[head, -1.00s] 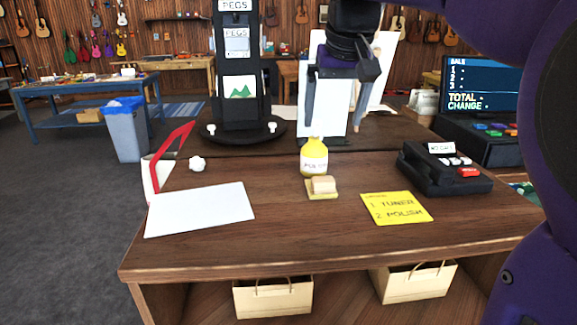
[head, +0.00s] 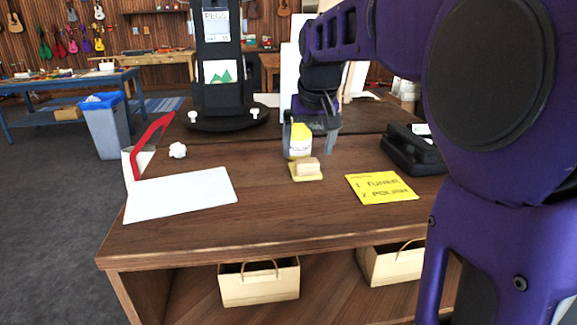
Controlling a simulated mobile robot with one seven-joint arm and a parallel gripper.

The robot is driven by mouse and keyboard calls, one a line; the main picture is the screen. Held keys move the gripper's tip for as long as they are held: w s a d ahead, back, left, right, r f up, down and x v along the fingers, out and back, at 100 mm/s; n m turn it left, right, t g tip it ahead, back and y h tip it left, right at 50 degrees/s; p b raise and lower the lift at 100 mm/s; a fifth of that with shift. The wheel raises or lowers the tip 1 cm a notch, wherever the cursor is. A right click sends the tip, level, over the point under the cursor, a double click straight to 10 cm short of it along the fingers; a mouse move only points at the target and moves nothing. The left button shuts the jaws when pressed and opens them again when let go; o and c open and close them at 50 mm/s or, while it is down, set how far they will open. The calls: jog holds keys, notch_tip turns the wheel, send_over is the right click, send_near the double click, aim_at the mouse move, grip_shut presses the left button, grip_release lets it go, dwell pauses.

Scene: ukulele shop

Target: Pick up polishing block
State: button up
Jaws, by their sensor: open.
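The polishing block (head: 308,165) is a small tan block lying on a yellow cloth or pad (head: 306,177) on the wooden counter. A yellow bottle (head: 299,141) with a white label stands just behind it. My gripper (head: 309,146) is open and points down, above and slightly behind the block in the picture. One finger overlaps the bottle's left edge and the other is to its right. The bottle's top is hidden by my gripper. I cannot tell whether a finger touches the bottle. Nothing is held.
A yellow note (head: 381,188) lies right of the block, with a black card terminal (head: 412,150) behind it. A black display stand (head: 225,115) rises behind. The counter front is clear.

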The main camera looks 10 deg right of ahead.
aim_at(306, 158)
jog(key=x, duration=0.4)
jog(key=shift+s, duration=0.1)
jog(key=shift+r, duration=0.15)
grip_shut()
jog(key=shift+r, duration=0.1)
